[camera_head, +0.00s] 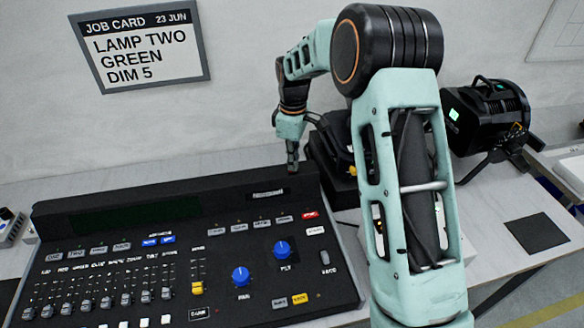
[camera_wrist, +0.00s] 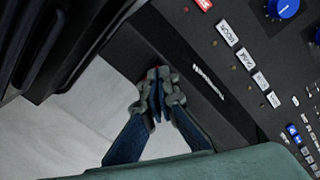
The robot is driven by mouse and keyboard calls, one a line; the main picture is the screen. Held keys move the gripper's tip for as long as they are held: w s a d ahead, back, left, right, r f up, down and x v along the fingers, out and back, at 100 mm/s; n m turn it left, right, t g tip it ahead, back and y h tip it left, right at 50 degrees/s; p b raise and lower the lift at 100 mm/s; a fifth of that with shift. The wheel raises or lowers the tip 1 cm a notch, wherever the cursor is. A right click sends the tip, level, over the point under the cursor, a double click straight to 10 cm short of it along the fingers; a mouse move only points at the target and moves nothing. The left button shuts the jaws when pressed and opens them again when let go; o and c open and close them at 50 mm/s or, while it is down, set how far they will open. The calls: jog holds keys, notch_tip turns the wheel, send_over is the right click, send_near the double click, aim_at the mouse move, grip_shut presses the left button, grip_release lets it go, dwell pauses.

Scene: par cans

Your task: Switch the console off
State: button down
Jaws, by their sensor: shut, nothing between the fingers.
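The black console (camera_head: 340,290) fills the lower left of the head view. It also shows in the wrist view (camera_wrist: 240,95). Its display strip (camera_head: 135,215) is dark greenish. A red key (camera_head: 310,215) sits at its upper right; it shows in the wrist view (camera_wrist: 204,4). My gripper (camera_head: 292,166) is shut and empty at the console's back edge, pointing down. In the wrist view its fingertips (camera_wrist: 157,76) are over the rear side, beside a small reddish spot partly hidden behind them. I cannot tell whether they touch it.
A black lamp (camera_head: 487,115) with a small green light stands at the right. Another dark lamp stands close behind my arm, partly hidden. A job card (camera_head: 140,45) on the wall reads LAMP TWO, GREEN, DIM 5. A dark square (camera_head: 536,232) lies on the table (camera_head: 490,275).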

jog(key=shift+f, duration=0.2)
jog(key=shift+r, duration=0.15)
jog(key=shift+r+p, duration=2.35)
jog(key=shift+r, duration=1.1)
